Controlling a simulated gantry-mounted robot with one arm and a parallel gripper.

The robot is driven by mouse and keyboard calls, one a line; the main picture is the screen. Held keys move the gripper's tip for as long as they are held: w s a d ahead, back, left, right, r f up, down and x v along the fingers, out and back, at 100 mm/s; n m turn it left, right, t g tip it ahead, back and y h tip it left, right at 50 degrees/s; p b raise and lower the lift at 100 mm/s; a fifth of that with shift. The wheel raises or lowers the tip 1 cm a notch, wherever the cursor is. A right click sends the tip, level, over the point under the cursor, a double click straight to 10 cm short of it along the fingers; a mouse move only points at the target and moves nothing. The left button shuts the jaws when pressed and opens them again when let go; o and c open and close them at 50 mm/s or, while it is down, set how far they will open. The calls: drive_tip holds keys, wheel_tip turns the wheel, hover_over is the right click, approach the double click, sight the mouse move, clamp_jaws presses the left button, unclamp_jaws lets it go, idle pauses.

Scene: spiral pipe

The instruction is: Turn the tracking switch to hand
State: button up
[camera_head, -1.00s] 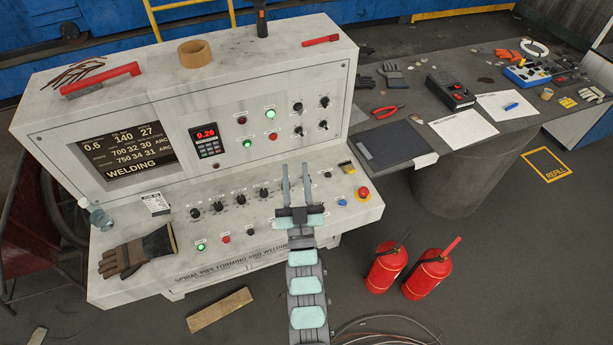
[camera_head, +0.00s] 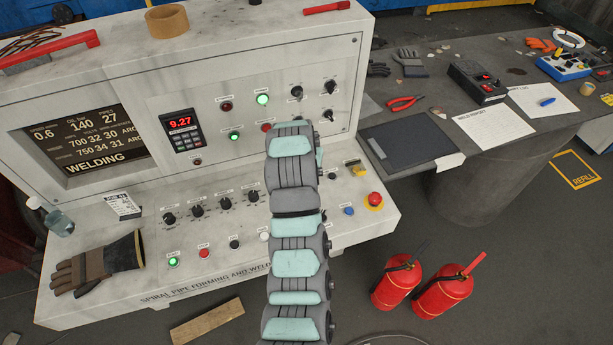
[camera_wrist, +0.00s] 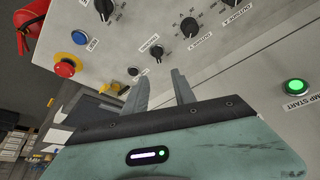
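My gripper (camera_wrist: 157,85) is open and empty in the wrist view, its two grey fingers apart. They point at the console's lower panel. A small black knob (camera_wrist: 157,52) lies just beyond the fingertips, roughly in line with the gap. A larger black knob (camera_wrist: 189,27) is above and to the right, and another black knob (camera_wrist: 104,8) is at the top. In the head view my arm hides the gripper and part of the lower panel. Upper-panel knobs (camera_head: 331,87) stay visible right of the arm.
A red emergency stop (camera_head: 375,200) and a blue button (camera_head: 349,211) are at the console's right end. A glove (camera_head: 95,266) lies at its left. A green light (camera_wrist: 294,87) shows in the wrist view. Two fire extinguishers (camera_head: 396,282) stand on the floor.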

drive_tip(key=shift+s+f+x, duration=0.1)
drive_tip(key=shift+s+x, duration=0.05)
drive_tip(key=shift+x, duration=1.6)
drive_tip(key=shift+s+f+x, duration=0.1)
drive_tip(key=shift+s+x, duration=0.05)
drive_tip(key=shift+x, duration=1.6)
drive_tip(key=shift+s+x, duration=0.2)
drive_tip(key=shift+x, duration=1.6)
drive_tip(key=shift+c, duration=0.3)
drive_tip(key=shift+g, duration=0.3)
clamp_jaws()
